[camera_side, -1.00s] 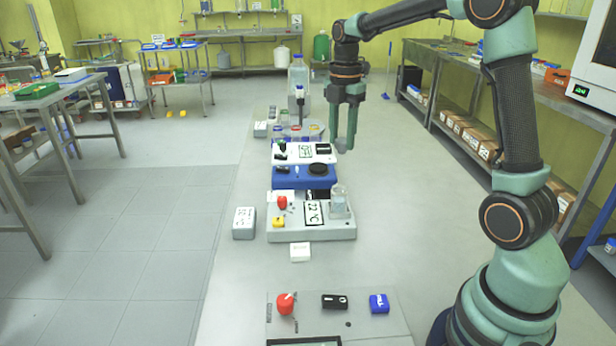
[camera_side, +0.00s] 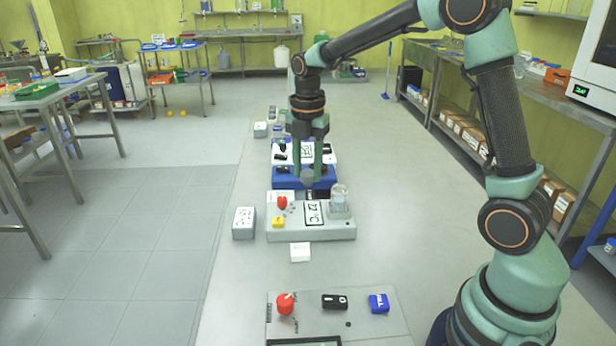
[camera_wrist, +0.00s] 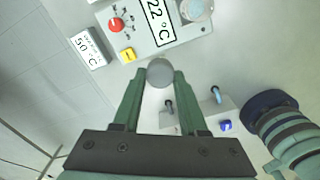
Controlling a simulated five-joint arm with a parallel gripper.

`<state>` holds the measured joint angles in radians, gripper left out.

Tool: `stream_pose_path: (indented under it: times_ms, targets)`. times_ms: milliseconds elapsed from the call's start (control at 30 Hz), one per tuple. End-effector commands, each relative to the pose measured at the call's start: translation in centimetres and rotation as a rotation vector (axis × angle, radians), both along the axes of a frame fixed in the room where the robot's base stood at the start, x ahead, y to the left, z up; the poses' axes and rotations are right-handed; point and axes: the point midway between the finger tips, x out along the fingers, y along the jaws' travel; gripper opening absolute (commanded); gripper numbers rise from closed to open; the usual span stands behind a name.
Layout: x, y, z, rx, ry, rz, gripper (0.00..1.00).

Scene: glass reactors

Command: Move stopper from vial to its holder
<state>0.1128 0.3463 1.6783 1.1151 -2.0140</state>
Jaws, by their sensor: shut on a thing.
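My gripper (camera_side: 308,172) is shut on a small grey round stopper (camera_wrist: 160,72), held between the fingertips. The stopper also shows in the side view (camera_side: 307,177), small and low at the fingertips. In the side view the gripper hangs over the blue unit (camera_side: 288,178), behind the grey hotplate (camera_side: 285,233) with the 22 °C display. A clear glass vessel (camera_side: 340,199) with liquid stands on the hotplate's right side. I cannot tell whether this is the vial. I cannot clearly make out the stopper's holder.
A 50 °C box (camera_wrist: 89,47) lies left of the hotplate. A small white block (camera_side: 300,252) lies in front of it. A panel (camera_side: 375,320) with red, black and blue controls is nearest. The floor-grey bench right of the units is clear.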

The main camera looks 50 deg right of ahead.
Motion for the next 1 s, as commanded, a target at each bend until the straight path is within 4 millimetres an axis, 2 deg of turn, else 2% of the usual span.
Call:
stream_pose_path:
  times_ms: [33,100,300,467,1000]
  targets:
    - [-0.5,1.3,-1.8,0.0,0.008,0.043,0.0]
    - [-1.0,2.7,-3.7,0.001,0.006,0.089,0.0]
    - [-2.2,5.0,-6.9,0.0,0.0,0.175,0.0]
    - [-2.5,5.5,-8.0,0.0,-0.002,0.197,0.0]
    - [-2.5,5.5,-11.6,0.0,-0.002,0.194,0.0]
